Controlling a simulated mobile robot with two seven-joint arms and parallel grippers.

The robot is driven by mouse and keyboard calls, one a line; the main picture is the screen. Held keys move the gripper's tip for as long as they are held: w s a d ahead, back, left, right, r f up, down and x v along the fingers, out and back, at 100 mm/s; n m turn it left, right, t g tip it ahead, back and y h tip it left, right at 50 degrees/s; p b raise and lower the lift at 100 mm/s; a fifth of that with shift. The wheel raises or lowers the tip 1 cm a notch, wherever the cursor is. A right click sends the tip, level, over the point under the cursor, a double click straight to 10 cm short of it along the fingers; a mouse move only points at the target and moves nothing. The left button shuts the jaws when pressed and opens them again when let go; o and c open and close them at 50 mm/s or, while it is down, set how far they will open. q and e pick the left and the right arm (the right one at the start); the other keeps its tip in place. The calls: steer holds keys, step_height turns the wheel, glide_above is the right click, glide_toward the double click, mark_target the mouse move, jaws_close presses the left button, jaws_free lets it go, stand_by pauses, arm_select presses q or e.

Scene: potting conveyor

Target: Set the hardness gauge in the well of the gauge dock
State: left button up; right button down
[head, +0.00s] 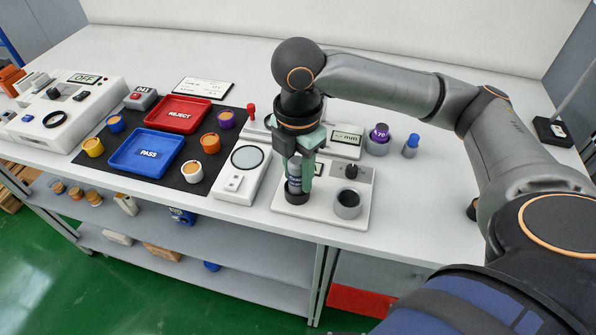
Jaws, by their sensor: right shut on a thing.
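My right gripper (299,178) comes down from above and is shut on the hardness gauge (294,185), a small dark grey-blue cylinder standing upright between the fingers. The gauge is over the left part of the gauge dock (323,217), a white plate near the table's front edge. A dark ring shows at the gauge's lower end; I cannot tell whether the gauge is seated in it or just above it. A grey cup-like ring (348,204) with a dark hollow is on the dock's right part. The fingers hide part of the gauge. My left gripper is not in view.
Left of the dock is a white device with a round grey plate (247,157). Further left, a black mat holds a blue PASS tray (124,166), a red REJECT tray (178,103) and several small cups. Behind stand a display box (346,139) and a purple-topped thing (379,133).

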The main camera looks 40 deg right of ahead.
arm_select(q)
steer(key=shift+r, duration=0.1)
arm_select(e)
steer(key=shift+f, duration=0.15)
steer(key=c, duration=0.8)
jaws_free()
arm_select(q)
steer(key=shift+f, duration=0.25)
arm_select(e)
steer(key=o, duration=0.3)
step_height(320, 180, up, 11)
steer(key=p, duration=0.3)
steer(key=shift+r+p, duration=0.35)
steer(key=shift+r, duration=0.35)
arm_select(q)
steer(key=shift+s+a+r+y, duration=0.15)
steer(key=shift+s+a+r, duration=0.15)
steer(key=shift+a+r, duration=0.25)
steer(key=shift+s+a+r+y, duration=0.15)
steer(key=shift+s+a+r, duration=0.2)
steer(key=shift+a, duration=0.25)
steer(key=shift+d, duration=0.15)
